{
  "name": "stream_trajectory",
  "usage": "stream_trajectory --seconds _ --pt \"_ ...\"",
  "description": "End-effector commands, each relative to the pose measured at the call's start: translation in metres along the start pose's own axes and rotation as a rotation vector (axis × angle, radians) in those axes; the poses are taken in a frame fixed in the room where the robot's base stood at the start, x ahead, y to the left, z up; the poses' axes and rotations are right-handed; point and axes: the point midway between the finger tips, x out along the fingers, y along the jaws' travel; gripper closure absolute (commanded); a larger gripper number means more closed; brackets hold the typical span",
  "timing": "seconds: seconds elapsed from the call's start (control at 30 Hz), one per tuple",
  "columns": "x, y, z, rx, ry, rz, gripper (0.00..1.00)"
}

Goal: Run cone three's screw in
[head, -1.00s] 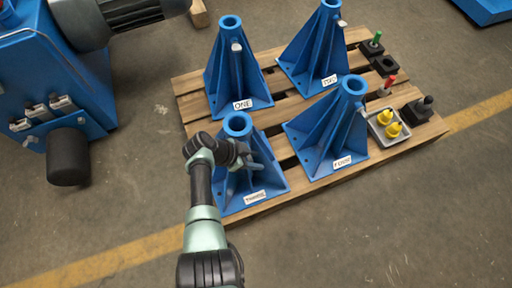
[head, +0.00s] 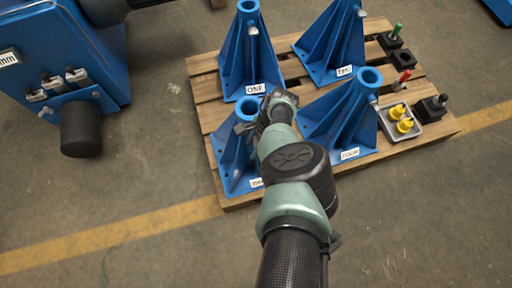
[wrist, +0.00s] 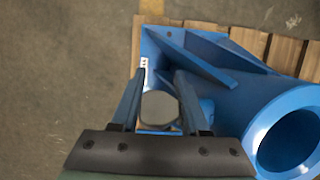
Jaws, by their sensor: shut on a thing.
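Cone three (head: 232,158) is a blue ribbed stand with a round open collar at the front left of the pallet; my arm covers its right side and part of its label. My gripper (head: 264,118) is beside the collar, its fingertips hidden in the head view. In the wrist view my gripper (wrist: 160,98) has its fingers on either side of a round grey screw head (wrist: 160,108), shut on it. The screw sits beside the cone's tube, and the open collar (wrist: 290,143) is at the lower right. The screw's shank is hidden, so its depth cannot be told.
Cone one (head: 245,60), cone two (head: 332,45) and cone four (head: 340,120) stand on the wooden pallet (head: 205,85). A grey tray (head: 418,128) holds yellow pieces, near black blocks with green and red pieces. A blue machine (head: 60,60) stands left. The floor in front is clear.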

Motion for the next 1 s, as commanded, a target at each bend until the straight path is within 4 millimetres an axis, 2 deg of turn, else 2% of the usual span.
stream_trajectory --seconds 0.03,0.27,0.7,1.0 --pt "0.008 0.002 -0.004 0.006 -0.048 0.001 1.0" --pt "0.009 0.002 0.003 0.004 -0.264 0.0 1.0" --pt "0.003 0.003 0.014 0.003 -0.622 0.005 1.0" --pt "-0.004 0.004 0.019 0.004 -0.776 0.01 1.0"
